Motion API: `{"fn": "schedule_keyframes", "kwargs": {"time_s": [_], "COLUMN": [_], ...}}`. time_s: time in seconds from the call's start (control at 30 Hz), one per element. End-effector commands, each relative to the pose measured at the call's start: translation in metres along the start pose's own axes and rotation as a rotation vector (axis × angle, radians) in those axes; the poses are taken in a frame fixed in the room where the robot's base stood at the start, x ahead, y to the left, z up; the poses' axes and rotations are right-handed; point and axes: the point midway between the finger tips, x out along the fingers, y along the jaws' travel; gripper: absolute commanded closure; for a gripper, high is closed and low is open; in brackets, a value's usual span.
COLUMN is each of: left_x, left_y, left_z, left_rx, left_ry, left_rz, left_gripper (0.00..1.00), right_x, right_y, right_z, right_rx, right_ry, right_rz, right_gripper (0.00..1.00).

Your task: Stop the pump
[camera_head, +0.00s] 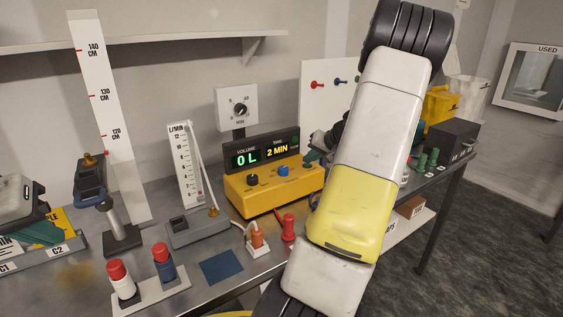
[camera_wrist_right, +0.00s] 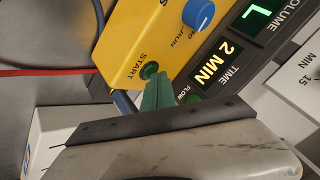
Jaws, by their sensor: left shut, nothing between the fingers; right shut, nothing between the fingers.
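The yellow pump (camera_head: 272,192) stands on the bench with a black knob (camera_head: 252,180), a blue knob (camera_head: 282,170) and a display (camera_head: 262,153) reading 0 L and 2 MIN. In the right wrist view, its green START button (camera_wrist_right: 149,70) lies just beyond the tips of my right gripper (camera_wrist_right: 156,82). The green fingers are shut and empty; I cannot tell whether they touch the button. In the head view, my right arm hides most of that hand; only green fingertips (camera_head: 311,157) show by the pump's right end. My left gripper (camera_head: 42,233) is shut and empty at far left.
A flow meter (camera_head: 187,165) and a tall scale (camera_head: 108,115) stand left of the pump. Red-capped bottles (camera_head: 122,282), a blue pad (camera_head: 221,267) and a red-orange plug (camera_head: 256,236) are in front.

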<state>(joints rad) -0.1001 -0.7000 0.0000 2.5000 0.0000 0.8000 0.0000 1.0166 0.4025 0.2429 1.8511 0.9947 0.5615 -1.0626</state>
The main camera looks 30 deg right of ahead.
Motion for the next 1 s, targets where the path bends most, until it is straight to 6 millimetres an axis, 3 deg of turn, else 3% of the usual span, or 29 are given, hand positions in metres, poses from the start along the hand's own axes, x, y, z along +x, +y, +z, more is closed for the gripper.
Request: {"fn": "schedule_keyframes", "kwargs": {"time_s": [0.77, 1.0], "left_x": [0.0, 0.0], "left_y": [0.0, 0.0], "left_z": [0.0, 0.0], "left_rx": [0.0, 0.0], "left_ry": [0.0, 0.0], "left_rz": [0.0, 0.0], "left_gripper": [1.0, 1.0], "right_x": [-0.013, -0.028], "right_y": [-0.009, -0.02], "right_z": [-0.009, -0.021], "right_rx": [-0.001, -0.003], "right_ry": [0.0, 0.002], "right_rz": [0.0, 0.001], "right_gripper": [1.0, 1.0]}}
